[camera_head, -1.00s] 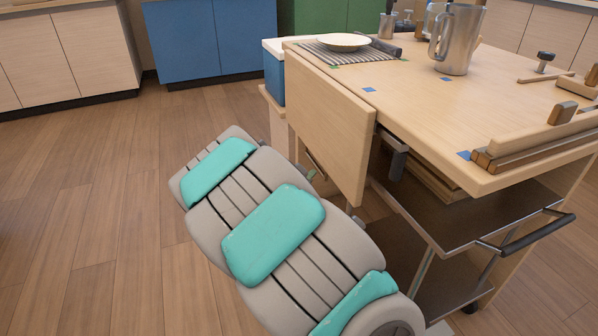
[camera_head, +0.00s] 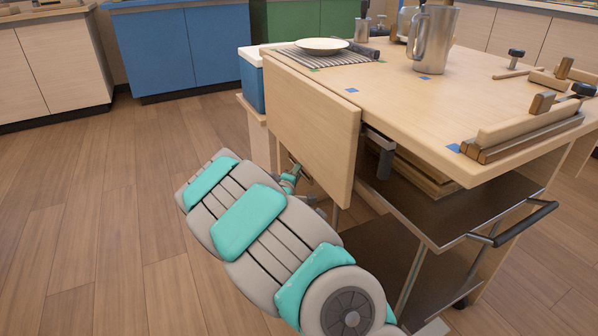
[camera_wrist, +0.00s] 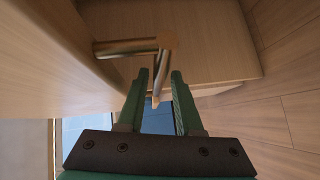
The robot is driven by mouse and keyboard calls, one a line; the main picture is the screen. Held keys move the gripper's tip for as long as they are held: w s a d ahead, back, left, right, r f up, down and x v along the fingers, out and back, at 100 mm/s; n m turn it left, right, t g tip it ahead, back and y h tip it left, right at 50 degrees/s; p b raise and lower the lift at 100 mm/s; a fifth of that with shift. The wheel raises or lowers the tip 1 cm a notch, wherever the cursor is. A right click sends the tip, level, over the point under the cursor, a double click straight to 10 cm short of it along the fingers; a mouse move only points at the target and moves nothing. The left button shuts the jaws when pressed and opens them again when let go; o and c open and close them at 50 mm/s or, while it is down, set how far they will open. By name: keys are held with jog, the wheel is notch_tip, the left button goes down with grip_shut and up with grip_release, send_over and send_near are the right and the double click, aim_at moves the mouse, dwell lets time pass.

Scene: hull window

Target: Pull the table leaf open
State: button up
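The table leaf (camera_head: 312,135) is a pale wooden panel hanging down along the left side of the table (camera_head: 440,105) in the head view. In the wrist view a wooden panel (camera_wrist: 45,50), which looks like the leaf, fills the upper left. A brass bar handle (camera_wrist: 125,48) sticks out from it and bends towards my gripper. My gripper (camera_wrist: 159,75) is open, with two green fingers on either side of the handle's bar in the picture. Gaps show beside the bar; I cannot tell how deep it sits between the fingers.
A plate (camera_head: 321,46) on a striped mat, a metal pitcher (camera_head: 434,40) and wooden pieces (camera_head: 525,130) stand on the tabletop. A blue cooler (camera_head: 252,82) stands behind the leaf's far end. A trolley rail (camera_head: 515,222) juts out at right. The floor at left is clear.

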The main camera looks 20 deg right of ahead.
jog(key=shift+w+d, duration=0.2)
jog(key=shift+w, duration=0.05)
grip_shut()
jog(key=shift+f, duration=0.1)
dwell(1.2)
